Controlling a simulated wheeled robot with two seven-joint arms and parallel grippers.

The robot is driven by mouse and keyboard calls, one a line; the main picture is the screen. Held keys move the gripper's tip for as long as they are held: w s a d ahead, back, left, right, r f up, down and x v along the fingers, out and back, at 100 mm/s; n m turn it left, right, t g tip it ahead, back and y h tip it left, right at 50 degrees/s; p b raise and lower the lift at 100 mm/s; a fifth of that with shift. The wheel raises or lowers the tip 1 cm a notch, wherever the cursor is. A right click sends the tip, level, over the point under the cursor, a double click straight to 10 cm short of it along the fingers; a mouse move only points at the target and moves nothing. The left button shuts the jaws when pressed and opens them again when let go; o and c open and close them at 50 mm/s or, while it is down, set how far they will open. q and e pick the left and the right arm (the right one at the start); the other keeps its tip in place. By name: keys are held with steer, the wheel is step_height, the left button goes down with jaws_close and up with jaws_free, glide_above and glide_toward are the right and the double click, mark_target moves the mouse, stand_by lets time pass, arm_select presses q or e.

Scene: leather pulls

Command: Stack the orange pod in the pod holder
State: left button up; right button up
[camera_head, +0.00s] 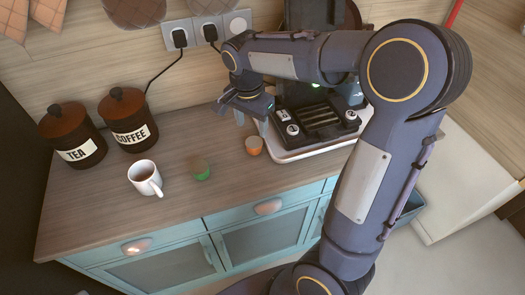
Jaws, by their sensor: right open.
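The orange pod (254,146) stands on the wooden counter, just left of the coffee machine's tray. My right gripper (251,121) is open and empty above and slightly behind the orange pod, with its fingers pointing down. A gap seems to show between the fingertips and the pod. I cannot make out a pod holder for certain; my right arm covers part of the area around the machine. My left gripper is not in view.
Tea (73,138) and coffee (128,122) jars are at the back left. The black coffee machine (318,122) is at the right. The front counter strip is clear.

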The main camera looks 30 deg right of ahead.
mark_target(254, 142)
steer(key=shift+w+d+f+m+h, duration=0.15)
steer(key=shift+w+f+m+h, duration=0.2)
steer(key=shift+w+f, duration=0.25)
steer(key=f, duration=0.5)
steer(key=d+f, duration=0.1)
steer(key=f, duration=0.1)
steer(key=shift+f+p, duration=0.15)
steer(key=shift+p, duration=0.15)
steer(key=c, duration=0.8)
